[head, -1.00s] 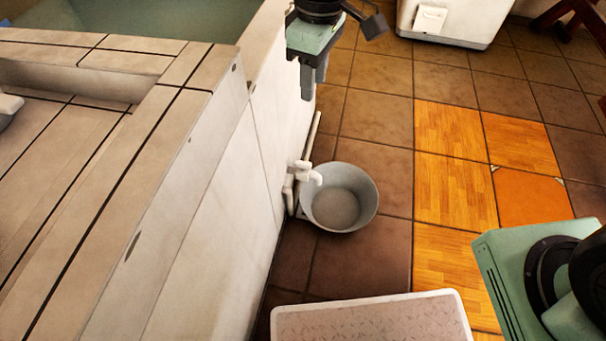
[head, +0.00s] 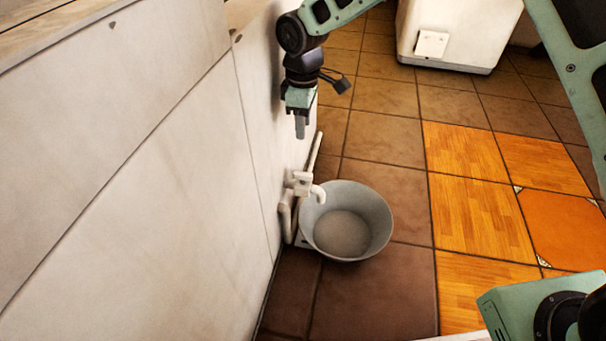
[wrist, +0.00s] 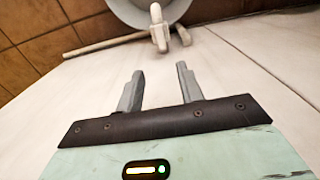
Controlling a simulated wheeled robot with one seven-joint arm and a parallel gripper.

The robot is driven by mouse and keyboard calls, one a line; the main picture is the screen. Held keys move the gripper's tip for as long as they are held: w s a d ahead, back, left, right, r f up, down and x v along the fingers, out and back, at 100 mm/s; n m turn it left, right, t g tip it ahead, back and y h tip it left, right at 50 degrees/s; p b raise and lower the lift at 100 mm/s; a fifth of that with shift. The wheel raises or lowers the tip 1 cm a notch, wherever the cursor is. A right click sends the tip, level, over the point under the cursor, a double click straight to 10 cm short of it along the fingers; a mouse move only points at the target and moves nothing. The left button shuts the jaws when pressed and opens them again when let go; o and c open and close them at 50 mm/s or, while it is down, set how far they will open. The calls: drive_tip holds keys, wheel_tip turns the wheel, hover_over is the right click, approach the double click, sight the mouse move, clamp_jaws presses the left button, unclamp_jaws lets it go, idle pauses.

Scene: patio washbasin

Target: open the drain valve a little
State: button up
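The drain valve (head: 301,184) is a pale fitting low on the white basin wall, with a spout turned toward a grey bucket (head: 377,205). In the wrist view the valve (wrist: 158,27) lies ahead of the fingertips, slightly beyond them, with a small lever-like part beside it. My gripper (head: 300,134) points down above the valve, close to the wall and apart from the valve. In the wrist view my gripper (wrist: 160,75) is open, with nothing between its fingers. The valve's handle position is too small to tell.
The white wall (head: 150,150) runs along the left. A thin pale pipe (head: 315,152) lies along the wall's foot behind the valve. A white box-like appliance (head: 455,30) stands at the back.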

sight(303, 174)
wheel_tip(303, 174, down, 16)
drive_tip(key=b, duration=0.8)
clamp_jaws()
